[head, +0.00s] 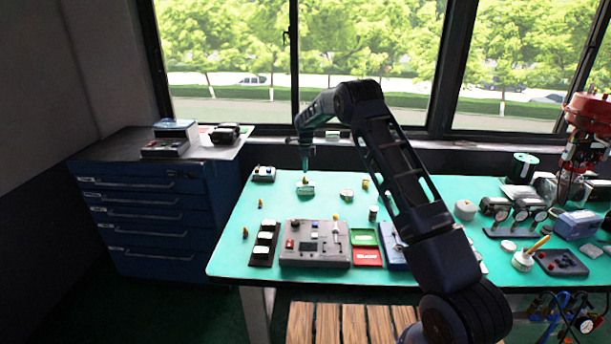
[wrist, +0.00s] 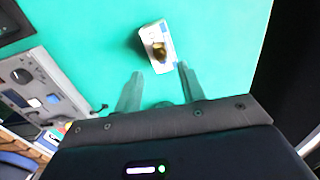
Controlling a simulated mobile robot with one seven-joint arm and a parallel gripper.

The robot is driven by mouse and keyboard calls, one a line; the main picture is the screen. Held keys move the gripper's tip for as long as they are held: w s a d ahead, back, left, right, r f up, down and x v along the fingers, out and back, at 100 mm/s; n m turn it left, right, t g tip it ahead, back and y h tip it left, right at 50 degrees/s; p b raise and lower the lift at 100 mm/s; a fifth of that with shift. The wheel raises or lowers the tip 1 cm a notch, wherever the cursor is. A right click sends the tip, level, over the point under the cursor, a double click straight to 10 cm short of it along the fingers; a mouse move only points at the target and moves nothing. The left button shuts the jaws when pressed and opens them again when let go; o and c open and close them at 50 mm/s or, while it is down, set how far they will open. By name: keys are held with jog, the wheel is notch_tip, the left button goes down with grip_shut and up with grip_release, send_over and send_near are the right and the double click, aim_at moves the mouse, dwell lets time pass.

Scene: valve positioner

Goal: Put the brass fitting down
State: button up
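A brass fitting (wrist: 159,50) sits on a small white-and-blue box (wrist: 150,35) on the green tabletop in the wrist view. In the head view the fitting (head: 305,180) and its box (head: 305,190) are near the back of the table. My gripper (wrist: 160,70) has its two fingers spread apart with nothing visible between them. The fitting lies just beyond the fingertips, apart from them. In the head view my gripper (head: 307,170) is over the box; its fingers are too small there to make out.
A grey control panel (head: 314,257) and red tray (head: 367,257) stand near the table's front edge. Small brass-coloured pieces (head: 261,203) are scattered on the left. Gauges (head: 495,207) crowd the right. Green surface around the box is mostly clear.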

jog(key=s+d+r+n, duration=0.1)
jog(key=s+d+r, duration=0.25)
jog(key=r, duration=0.35)
jog(key=s+d+r+n, duration=0.2)
jog(key=d+r, duration=0.3)
jog(key=r, duration=0.3)
jog(key=s+d+r+n, duration=0.1)
jog(key=s+d+r, duration=0.1)
jog(key=d+r, duration=0.35)
jog(key=s+d+r+n+t, duration=0.1)
jog(key=s+d+r+n, duration=0.1)
jog(key=s+d+r, duration=0.5)
jog(key=s+d+r+n+t, duration=0.1)
jog(key=s+d+r+n, duration=0.15)
jog(key=s+r, duration=0.4)
jog(key=s+d+r+n+t, duration=0.15)
jog(key=s+d, duration=0.25)
jog(key=s, duration=0.6)
jog(key=s+d+n, duration=0.3)
jog(key=s+d, duration=0.1)
jog(key=s, duration=0.6)
jog(key=s+d+f+n, duration=0.2)
jog(key=s+f, duration=0.1)
jog(key=s, duration=0.6)
jog(key=s+d+f+n+t, duration=0.1)
jog(key=s+d+f+n, duration=0.1)
jog(key=s, duration=0.7)
jog(key=shift+s+d+f+n, duration=0.35)
jog(key=shift+f+n, duration=0.15)
jog(key=shift+f, duration=0.25)
